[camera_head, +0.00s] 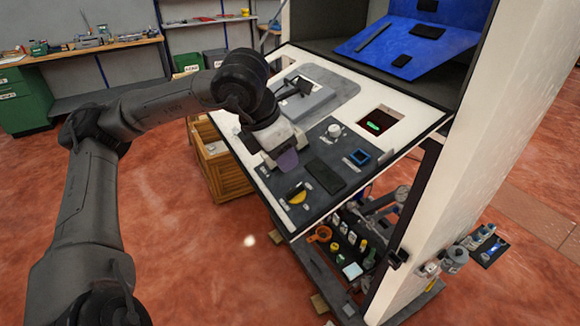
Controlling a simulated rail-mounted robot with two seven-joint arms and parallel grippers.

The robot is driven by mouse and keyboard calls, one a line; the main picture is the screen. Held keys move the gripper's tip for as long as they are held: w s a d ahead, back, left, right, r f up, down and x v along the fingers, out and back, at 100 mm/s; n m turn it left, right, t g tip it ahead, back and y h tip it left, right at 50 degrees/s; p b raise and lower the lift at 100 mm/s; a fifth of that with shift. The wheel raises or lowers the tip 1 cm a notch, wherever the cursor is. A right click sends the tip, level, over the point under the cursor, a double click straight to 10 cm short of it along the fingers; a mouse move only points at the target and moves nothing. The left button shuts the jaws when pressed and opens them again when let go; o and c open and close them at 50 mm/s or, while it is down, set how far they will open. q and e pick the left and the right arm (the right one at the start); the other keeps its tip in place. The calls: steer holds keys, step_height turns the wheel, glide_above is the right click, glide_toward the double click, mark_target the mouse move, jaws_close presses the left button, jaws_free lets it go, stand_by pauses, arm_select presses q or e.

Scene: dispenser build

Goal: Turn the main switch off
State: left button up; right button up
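The dispenser's sloping control panel (325,187) is in the middle of the head view. A black-and-yellow rotary knob (297,195), which looks like the main switch, sits near its front edge. The labels around it are too small to read. My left gripper (287,160) hangs over the panel's left part, behind the knob in the picture and apart from it. Its fingertips point down at the panel, and I cannot make out a gap between them. The panel just under the gripper is hidden. My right gripper is not in view.
A white knob (334,130), a blue-framed display (359,157) and a recess with a green light (375,126) are on the panel. A raised grey plate (301,95) lies behind the gripper. A white pillar (470,150) stands right. A wooden crate (222,170) stands left.

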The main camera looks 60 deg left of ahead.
arm_select(q)
steer(key=v, duration=0.4)
steer(key=shift+p, duration=0.3)
stand_by(0.5)
